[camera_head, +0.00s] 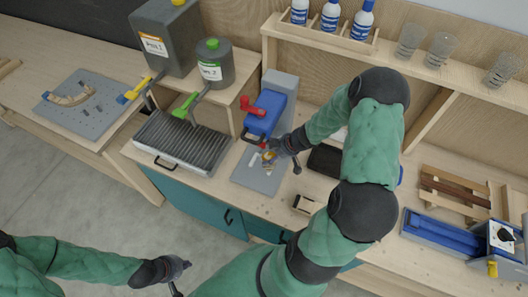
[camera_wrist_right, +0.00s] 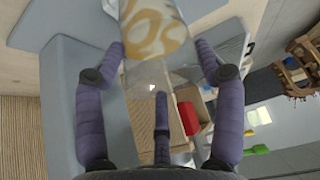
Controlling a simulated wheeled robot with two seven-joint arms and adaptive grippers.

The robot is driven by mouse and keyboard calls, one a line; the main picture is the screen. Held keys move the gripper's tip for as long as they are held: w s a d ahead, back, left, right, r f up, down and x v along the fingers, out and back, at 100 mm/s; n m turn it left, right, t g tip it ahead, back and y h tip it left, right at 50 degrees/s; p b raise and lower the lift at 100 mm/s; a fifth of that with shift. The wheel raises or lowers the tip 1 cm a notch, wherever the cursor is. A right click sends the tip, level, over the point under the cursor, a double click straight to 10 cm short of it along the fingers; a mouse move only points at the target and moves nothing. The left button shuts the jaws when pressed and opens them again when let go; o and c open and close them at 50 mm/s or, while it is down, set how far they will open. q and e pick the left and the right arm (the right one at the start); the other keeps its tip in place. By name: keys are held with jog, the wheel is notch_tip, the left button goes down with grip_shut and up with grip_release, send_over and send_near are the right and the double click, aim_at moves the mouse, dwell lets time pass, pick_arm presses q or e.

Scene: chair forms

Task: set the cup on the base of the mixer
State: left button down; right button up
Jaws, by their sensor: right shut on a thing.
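The mixer (camera_head: 270,108) is a blue and grey machine with a red handle, standing at the back of the bench. Its flat grey base (camera_head: 246,180) extends toward the front. My right gripper (camera_head: 273,153) is over this base and shut on the cup (camera_wrist_right: 155,35), a clear vessel with an orange-yellow pattern. In the right wrist view the fingers of the right gripper (camera_wrist_right: 162,72) sit around the cup, whose top part is cut off. I cannot tell whether the cup touches the base. My left gripper (camera_head: 180,276) is empty at the lower left, its fingers apart, away from the bench.
A ribbed grey tray (camera_head: 181,142) is left of the mixer, under two dark canisters (camera_head: 165,40) on a wooden stand. A shelf holds blue-white bottles (camera_head: 331,15) and clear cups (camera_head: 410,40).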

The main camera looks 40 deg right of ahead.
aim_at(263, 154)
jog(key=w, duration=0.1)
jog(key=w+a, duration=0.1)
jog(key=w, duration=0.1)
jog(key=shift+w+a+f, duration=0.1)
jog(key=shift+a+f, duration=0.2)
jog(key=shift+f, duration=0.1)
jog(key=shift+f+b, duration=0.3)
jog(key=shift+b, duration=0.1)
jog(key=shift+d, duration=0.1)
jog(key=shift+f, duration=0.35)
jog(key=shift+f, duration=0.3)
jog(key=o, duration=0.9)
